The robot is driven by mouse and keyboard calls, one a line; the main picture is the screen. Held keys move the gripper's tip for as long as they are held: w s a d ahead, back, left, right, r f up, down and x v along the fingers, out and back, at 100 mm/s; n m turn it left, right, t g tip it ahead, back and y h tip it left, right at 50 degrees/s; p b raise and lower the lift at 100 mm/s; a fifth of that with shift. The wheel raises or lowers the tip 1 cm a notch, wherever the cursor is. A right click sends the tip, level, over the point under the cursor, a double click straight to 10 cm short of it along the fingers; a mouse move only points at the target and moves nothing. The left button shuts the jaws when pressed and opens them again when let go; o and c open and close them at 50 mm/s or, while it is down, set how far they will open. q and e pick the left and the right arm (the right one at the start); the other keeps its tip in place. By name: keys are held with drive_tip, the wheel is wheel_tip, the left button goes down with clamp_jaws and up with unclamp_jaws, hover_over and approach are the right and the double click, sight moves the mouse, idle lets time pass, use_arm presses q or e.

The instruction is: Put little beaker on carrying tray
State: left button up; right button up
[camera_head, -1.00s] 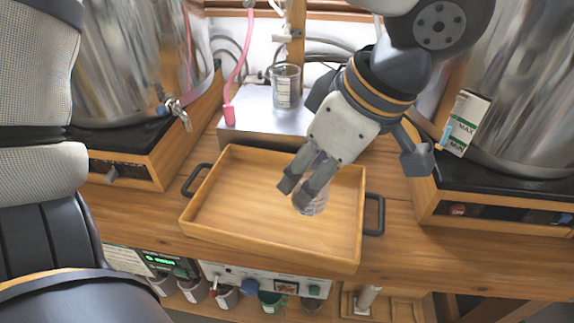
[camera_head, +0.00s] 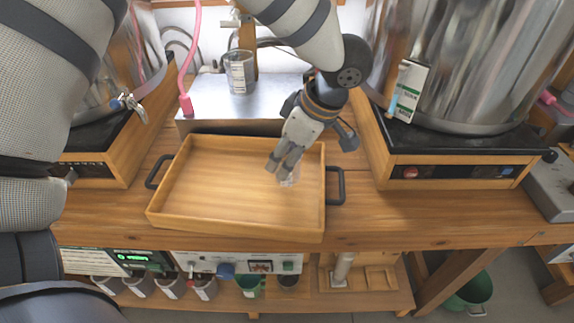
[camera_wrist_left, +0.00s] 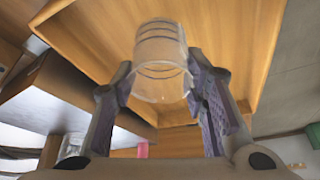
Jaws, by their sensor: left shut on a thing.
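The little beaker (camera_head: 289,178) is small and clear. It is between the fingertips of my left gripper (camera_head: 284,163), over the right part of the wooden carrying tray (camera_head: 215,190). In the left wrist view the beaker (camera_wrist_left: 161,62) has dark ring markings, and both fingers of my left gripper (camera_wrist_left: 163,95) are shut on its sides. The tray floor (camera_wrist_left: 225,35) lies beyond it. Whether the beaker touches the tray floor, I cannot tell. The tray is otherwise empty. My right gripper is not in view.
A larger beaker (camera_head: 240,72) stands on a metal box (camera_head: 205,96) behind the tray. Large steel vessels flank it on wooden bases (camera_head: 450,168). The tray has dark handles (camera_head: 336,186) at both ends. Several cups (camera_head: 172,287) stand on the shelf below.

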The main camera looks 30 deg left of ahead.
use_arm(q)
drive_tip(key=shift+f, duration=1.4)
drive_tip(key=shift+f, duration=0.1)
drive_tip(key=o, duration=1.2)
drive_tip(key=shift+f, duration=0.1)
drive_tip(key=shift+o, duration=0.2)
drive_tip(key=v, duration=1.2)
drive_tip(key=shift+r, duration=0.25)
